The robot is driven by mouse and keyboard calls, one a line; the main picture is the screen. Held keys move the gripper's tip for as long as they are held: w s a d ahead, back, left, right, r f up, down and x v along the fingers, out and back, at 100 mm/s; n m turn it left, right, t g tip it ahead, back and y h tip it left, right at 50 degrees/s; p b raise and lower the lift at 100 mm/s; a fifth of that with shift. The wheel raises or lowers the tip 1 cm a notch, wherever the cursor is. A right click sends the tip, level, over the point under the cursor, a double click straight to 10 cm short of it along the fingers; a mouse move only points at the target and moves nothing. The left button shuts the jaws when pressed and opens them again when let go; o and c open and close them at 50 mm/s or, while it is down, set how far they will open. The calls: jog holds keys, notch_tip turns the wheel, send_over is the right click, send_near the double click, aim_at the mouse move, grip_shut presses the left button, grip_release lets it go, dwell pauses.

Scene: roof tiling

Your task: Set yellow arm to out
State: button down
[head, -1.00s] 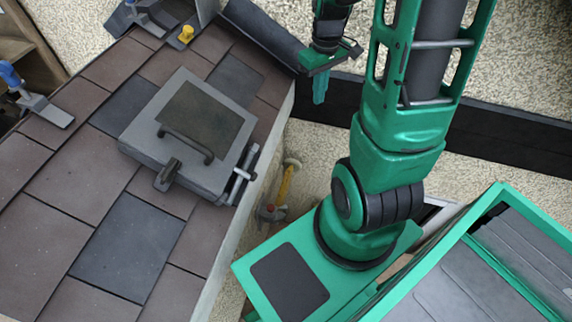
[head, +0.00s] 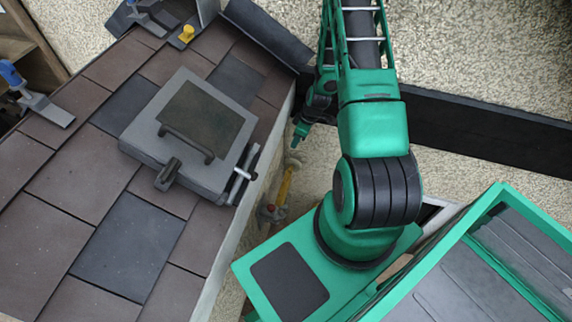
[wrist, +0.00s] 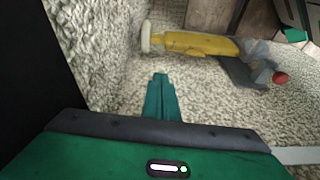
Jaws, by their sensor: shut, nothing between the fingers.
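The yellow arm (head: 285,186) hangs beside the roof's right edge in the head view. It has a pale round tip at its upper end and a grey bracket with a red knob (head: 270,208) at its lower end. In the wrist view the yellow arm (wrist: 195,43) lies across the upper middle, with its pale tip at left and the grey bracket and red knob (wrist: 280,78) at right. My gripper (head: 298,137) is shut and empty, a little above the pale tip in the head view. In the wrist view my gripper's green fingers (wrist: 161,90) point toward the yellow arm, apart from it.
A tiled roof (head: 130,225) fills the left, with a grey hatch (head: 205,120) that has a handle and a side latch. A blue-handled tool (head: 40,100) and a yellow knob (head: 186,34) sit on the roof. A dark beam (head: 480,120) runs behind my arm.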

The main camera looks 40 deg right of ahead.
jog(key=shift+n+t, duration=0.3)
jog(key=shift+n, duration=0.1)
jog(key=x, duration=0.5)
jog(key=s+x, duration=0.1)
jog(key=x, duration=1)
jog(key=shift+s+a+f, duration=0.2)
jog(key=shift+s, duration=0.15)
